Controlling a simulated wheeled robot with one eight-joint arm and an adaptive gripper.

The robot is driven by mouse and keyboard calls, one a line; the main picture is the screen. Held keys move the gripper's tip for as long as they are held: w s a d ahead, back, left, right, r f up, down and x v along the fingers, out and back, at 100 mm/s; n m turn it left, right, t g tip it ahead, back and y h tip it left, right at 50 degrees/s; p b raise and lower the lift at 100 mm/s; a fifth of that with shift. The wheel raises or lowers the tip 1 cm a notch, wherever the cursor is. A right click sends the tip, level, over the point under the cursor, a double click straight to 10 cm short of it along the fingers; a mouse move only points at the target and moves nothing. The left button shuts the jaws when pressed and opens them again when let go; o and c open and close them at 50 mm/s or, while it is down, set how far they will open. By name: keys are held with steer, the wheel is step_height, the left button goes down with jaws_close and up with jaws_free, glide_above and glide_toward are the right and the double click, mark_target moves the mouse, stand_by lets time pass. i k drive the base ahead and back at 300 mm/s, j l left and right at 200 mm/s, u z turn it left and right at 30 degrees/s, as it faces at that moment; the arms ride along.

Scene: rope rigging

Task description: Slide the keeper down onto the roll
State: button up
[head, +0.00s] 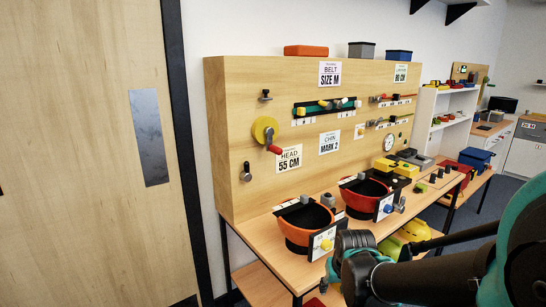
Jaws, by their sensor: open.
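The keeper and the roll are too small to single out with certainty. The end of my arm, with my gripper (345,262), is low in the head view, in front of the bench and well below the strap. My gripper is open; its fingertips are hard to make out and nothing shows held in it.
An orange helmet (303,222) and a red helmet (364,195) stand on the bench (262,232) before the wooden board (228,130). A yellow wheel with a red handle (265,130) sticks out of the board. A door (85,200) fills the left.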

mark_target(265, 91)
steer(key=i+j+z, duration=0.25)
steer(key=j+z, duration=0.2)
steer(key=j, duration=0.9)
steer(key=j+z, duration=0.4)
steer(key=j, duration=0.95)
